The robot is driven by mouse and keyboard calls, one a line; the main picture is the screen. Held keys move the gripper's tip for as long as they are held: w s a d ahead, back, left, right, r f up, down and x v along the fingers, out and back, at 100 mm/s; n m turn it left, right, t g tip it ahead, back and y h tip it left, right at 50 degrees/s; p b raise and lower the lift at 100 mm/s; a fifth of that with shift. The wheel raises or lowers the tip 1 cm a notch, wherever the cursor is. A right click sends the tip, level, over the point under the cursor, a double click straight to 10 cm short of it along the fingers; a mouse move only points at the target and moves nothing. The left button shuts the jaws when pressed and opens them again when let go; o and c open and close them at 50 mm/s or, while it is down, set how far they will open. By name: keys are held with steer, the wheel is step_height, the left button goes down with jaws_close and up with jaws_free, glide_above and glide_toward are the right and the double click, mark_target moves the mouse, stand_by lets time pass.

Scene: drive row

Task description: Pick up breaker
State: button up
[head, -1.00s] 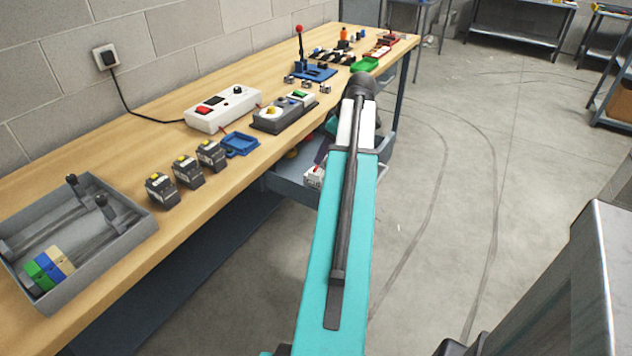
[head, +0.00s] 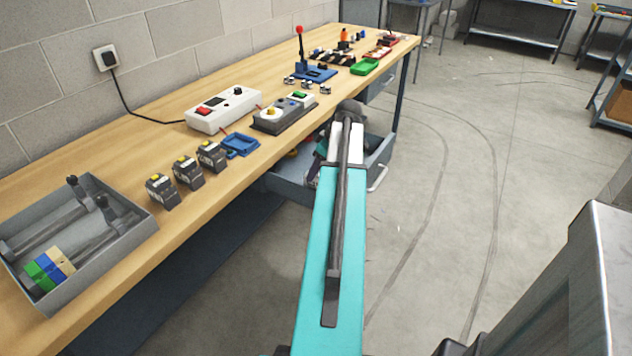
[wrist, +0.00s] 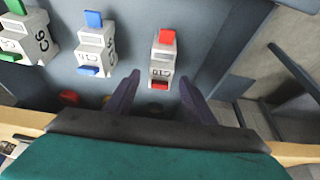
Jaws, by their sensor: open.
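In the wrist view, a pale grey breaker with red tabs (wrist: 161,61) stands in a drawer (wrist: 225,50). My gripper (wrist: 160,78) is open, with its two dark purple fingers on either side of this breaker at its near end. I cannot tell whether they touch it. To the left stand a similar breaker with blue tabs (wrist: 95,45) and one with green tabs (wrist: 25,32). In the head view, the open drawer (head: 292,188) is under the bench's front edge, and my arm hides most of its inside.
The wooden bench (head: 225,195) carries a grey tray (head: 100,262), several dark blocks with yellow tops (head: 187,172), a white control box (head: 222,110) and a blue tray (head: 240,144). A drawer handle (head: 378,178) sticks out to the right.

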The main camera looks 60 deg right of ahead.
steer(key=shift+f, duration=0.1)
stand_by(0.3)
steer(key=shift+p+x, duration=0.3)
steer(key=shift+x, duration=2.3)
steer(key=shift+w, duration=0.1)
jaws_close()
